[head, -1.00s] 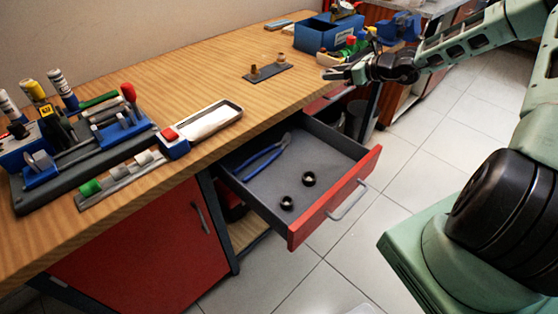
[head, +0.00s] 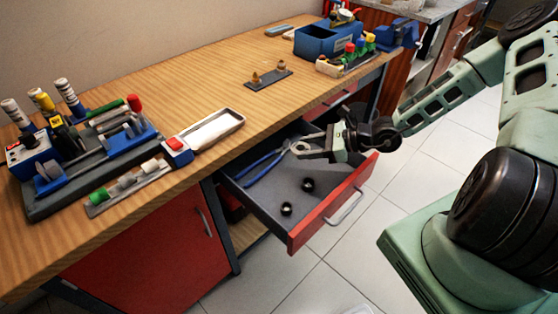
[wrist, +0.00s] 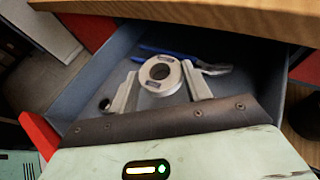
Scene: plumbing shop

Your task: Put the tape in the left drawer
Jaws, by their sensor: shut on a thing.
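The drawer (head: 338,204) is pulled open, with its red front and grey inside showing. My gripper (head: 303,147) is over the back part of the open drawer. In the wrist view, my gripper (wrist: 160,80) is shut on the tape (wrist: 162,73), a pale grey ring between the two fingers. The tape (head: 300,148) looks small in the head view. I cannot tell its exact height above the drawer floor. The drawer's inner wall (wrist: 85,85) shows around it in the wrist view.
Blue-handled pliers (head: 262,166) and two black rings (head: 308,184) lie in the drawer. The wooden bench top (head: 180,100) overhangs the drawer's back. A tray (head: 213,128) lies near the bench edge. The drawer's middle floor is mostly clear.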

